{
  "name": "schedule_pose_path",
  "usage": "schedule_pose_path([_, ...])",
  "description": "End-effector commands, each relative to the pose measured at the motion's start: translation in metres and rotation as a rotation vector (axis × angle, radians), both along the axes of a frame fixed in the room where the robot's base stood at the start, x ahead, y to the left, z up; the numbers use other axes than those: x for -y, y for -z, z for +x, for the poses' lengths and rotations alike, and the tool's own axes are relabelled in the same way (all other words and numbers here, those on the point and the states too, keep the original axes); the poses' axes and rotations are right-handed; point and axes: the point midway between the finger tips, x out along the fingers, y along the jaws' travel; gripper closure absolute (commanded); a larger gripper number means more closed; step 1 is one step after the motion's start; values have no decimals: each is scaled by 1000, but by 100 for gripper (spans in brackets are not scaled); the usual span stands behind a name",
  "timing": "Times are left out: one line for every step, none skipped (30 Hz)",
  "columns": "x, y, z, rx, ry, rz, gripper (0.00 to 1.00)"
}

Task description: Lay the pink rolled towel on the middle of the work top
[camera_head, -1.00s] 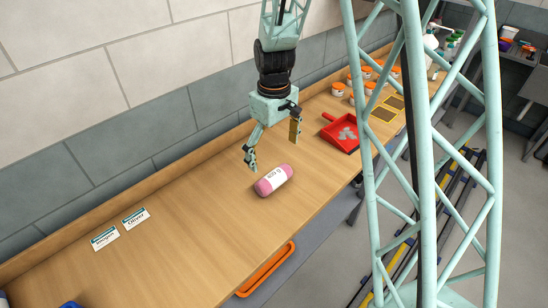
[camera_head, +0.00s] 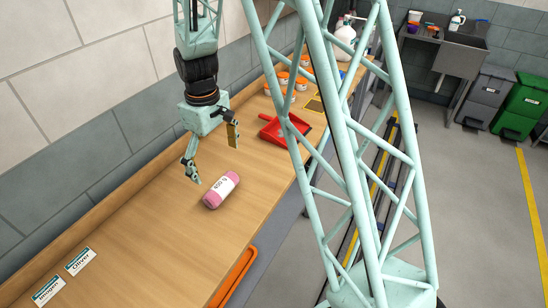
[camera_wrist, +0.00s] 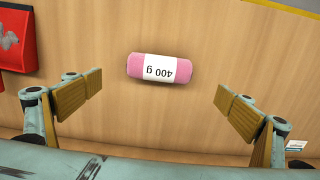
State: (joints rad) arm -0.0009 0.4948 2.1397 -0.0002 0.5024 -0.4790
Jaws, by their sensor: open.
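The pink rolled towel (camera_head: 221,190) lies on the wooden work top (camera_head: 165,235), with a white band around its middle. In the wrist view the towel (camera_wrist: 159,69) shows the label "400 g", upside down. My gripper (camera_head: 213,164) is open and empty, above the work top and close to the towel on its wall side. In the wrist view the towel appears ahead of and between the spread fingers (camera_wrist: 160,105), not touching them.
A red dustpan (camera_head: 284,130) lies beyond the towel, with orange-lidded tubs (camera_head: 283,79) further back. Two name cards (camera_head: 81,261) lie at the near left. An orange tray (camera_head: 233,277) sits below the front edge. The work top between cards and towel is clear.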

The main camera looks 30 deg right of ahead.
Motion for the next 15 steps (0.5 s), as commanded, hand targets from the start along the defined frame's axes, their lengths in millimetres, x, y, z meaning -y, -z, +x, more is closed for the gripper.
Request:
schedule_pose_path([0, -6, -1, 4, 3, 0, 2])
schedule_pose_path([0, -9, -3, 7, 6, 0, 2])
schedule_pose_path([0, -14, -5, 9, 11, 0, 2])
schedule_pose_path([0, -18, -6, 11, 14, 0, 2])
schedule_pose_path([0, -23, -8, 15, 18, 0, 2])
schedule_pose_path([0, -29, -11, 19, 23, 1, 2])
schedule_pose_path([0, -34, -13, 22, 26, 0, 2])
schedule_pose_path([0, -40, -15, 26, 31, 0, 2])
schedule_pose_path([0, -47, -18, 30, 37, 0, 2])
schedule_pose_path([0, -52, -20, 34, 42, 1, 2])
schedule_pose_path([0, -58, -23, 38, 47, 1, 2])
schedule_pose_path([0, -65, -27, 41, 54, 1, 2])
schedule_pose_path([0, -70, -29, 45, 58, 1, 2])
schedule_pose_path([0, -75, -32, 49, 63, 2, 2])
schedule_pose_path([0, -82, -36, 53, 69, 2, 2])
